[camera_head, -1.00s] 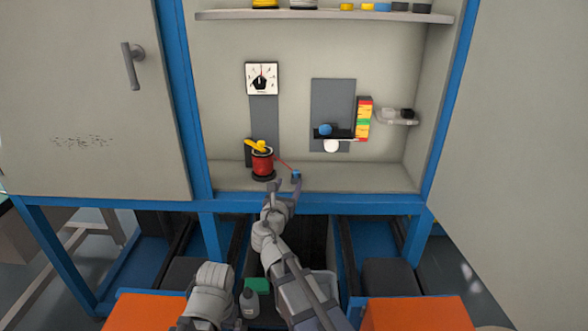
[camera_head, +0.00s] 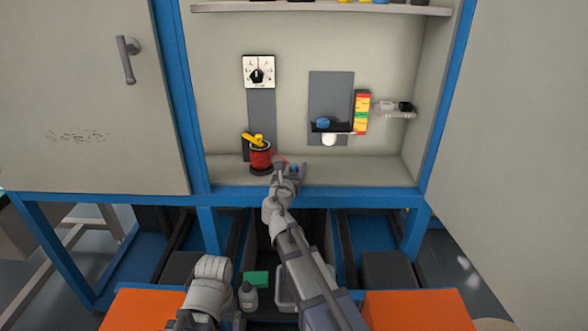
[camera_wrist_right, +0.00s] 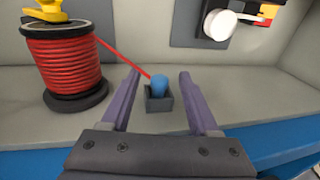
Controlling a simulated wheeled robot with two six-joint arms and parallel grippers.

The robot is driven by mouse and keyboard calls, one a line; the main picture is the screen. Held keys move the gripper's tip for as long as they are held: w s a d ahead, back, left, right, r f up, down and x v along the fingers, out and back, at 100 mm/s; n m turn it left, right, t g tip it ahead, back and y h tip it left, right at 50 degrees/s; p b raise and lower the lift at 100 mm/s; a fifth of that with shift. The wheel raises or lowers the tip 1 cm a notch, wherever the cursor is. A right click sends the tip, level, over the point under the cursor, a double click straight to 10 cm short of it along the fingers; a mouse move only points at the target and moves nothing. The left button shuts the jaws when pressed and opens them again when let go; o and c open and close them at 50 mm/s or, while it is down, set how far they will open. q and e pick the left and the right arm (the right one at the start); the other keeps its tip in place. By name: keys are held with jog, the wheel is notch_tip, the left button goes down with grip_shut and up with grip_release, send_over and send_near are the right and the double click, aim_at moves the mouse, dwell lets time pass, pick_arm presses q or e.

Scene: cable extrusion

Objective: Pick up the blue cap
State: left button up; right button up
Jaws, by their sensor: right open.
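The blue cap (camera_wrist_right: 159,85) sits in a small dark grey square holder (camera_wrist_right: 159,103) on the cabinet shelf. My right gripper (camera_wrist_right: 158,80) is open, with one purple finger on each side of the holder in the right wrist view. In the head view the right gripper (camera_head: 288,172) is at the shelf's front and partly covers the cap (camera_head: 293,168). A red wire (camera_wrist_right: 122,58) runs from the spool (camera_wrist_right: 70,62) to the cap's spot. My left gripper is not clearly visible; only my left arm's grey links show low in the head view.
The red spool (camera_head: 261,158) with a yellow handle stands just left of the right gripper. A dial (camera_head: 258,71) and a dark panel (camera_head: 331,92) with a blue knob are on the back wall. The shelf's right part is clear.

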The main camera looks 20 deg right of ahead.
jog(key=shift+w+d+f, duration=0.1)
jog(key=shift+w+d, duration=0.2)
jog(key=shift+w, duration=0.3)
jog(key=shift+c, duration=0.4)
grip_shut()
